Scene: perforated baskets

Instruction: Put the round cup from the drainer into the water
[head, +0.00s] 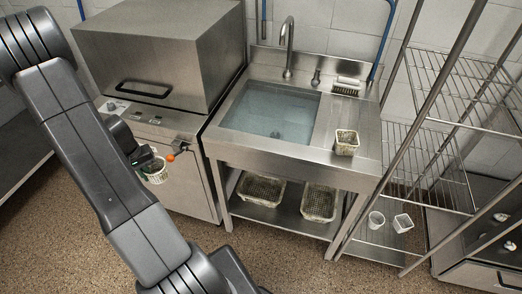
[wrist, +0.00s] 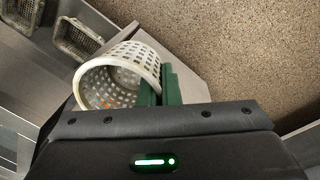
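A round white perforated cup (wrist: 115,75) is at my gripper (wrist: 160,88). The green fingers are closed on its rim and side wall, and the cup is tilted with its mouth partly toward the wrist camera. Orange specks show inside it. In the head view, the cup (head: 156,172) hangs in front of the steel machine, left of the sink, and my gripper (head: 147,158) is partly hidden by my arm. The water (head: 268,112) fills the sink basin at the centre. The drainer (head: 368,130) is the steel surface right of the basin.
A dirty square cup (head: 347,143) stands on the drainer's front edge. A tap (head: 288,48) rises behind the basin. A boxy machine (head: 155,55) stands left of the sink. Baskets (head: 261,190) sit on the shelf below.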

